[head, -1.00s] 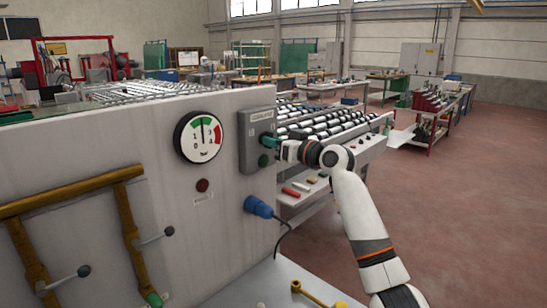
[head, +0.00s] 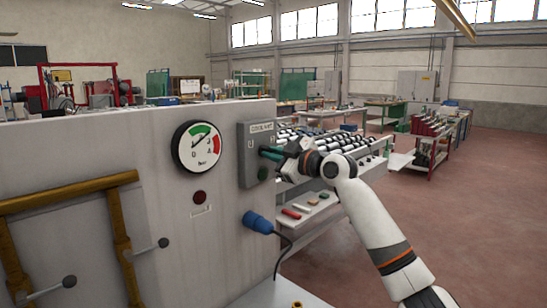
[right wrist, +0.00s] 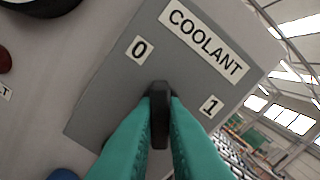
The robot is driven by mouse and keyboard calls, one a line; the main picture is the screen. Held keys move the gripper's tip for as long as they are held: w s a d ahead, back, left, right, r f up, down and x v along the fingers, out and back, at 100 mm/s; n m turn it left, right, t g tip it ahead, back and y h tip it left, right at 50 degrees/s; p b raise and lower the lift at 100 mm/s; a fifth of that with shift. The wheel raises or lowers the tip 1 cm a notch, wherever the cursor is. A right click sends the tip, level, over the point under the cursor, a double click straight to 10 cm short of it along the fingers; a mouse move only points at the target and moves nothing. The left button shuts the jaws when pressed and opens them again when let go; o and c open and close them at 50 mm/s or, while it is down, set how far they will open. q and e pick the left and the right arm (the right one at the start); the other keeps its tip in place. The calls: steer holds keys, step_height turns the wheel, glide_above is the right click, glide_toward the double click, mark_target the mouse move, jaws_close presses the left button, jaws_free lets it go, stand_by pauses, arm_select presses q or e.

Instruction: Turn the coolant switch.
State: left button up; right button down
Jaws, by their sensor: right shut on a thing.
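The grey coolant switch box (head: 243,165) is on the right end of the machine's pale front panel. In the right wrist view its plate (right wrist: 105,105) carries a COOLANT label, with marks 0 and 1. The black switch knob (right wrist: 159,115) stands between the teal fingers of my right gripper (right wrist: 160,108), which is shut on it. The knob's end points roughly toward the 0 side. In the head view my right gripper (head: 271,154) reaches the box from the right, and the knob is hidden there. My left gripper is not in view.
A round pressure gauge (head: 197,147) and a dark red lamp (head: 199,197) are left of the box. A blue plug (head: 257,222) with a cable is below it. Brass pipes (head: 65,196) with levers are at the left. A roller conveyor (head: 345,141) lies behind my arm.

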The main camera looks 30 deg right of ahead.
steer(key=shift+n, duration=0.3)
stand_by(0.4)
steer(key=c, duration=1.5)
jaws_free()
steer(key=b+v, duration=0.4)
steer(key=v, duration=0.8)
steer(key=shift+b, duration=0.35)
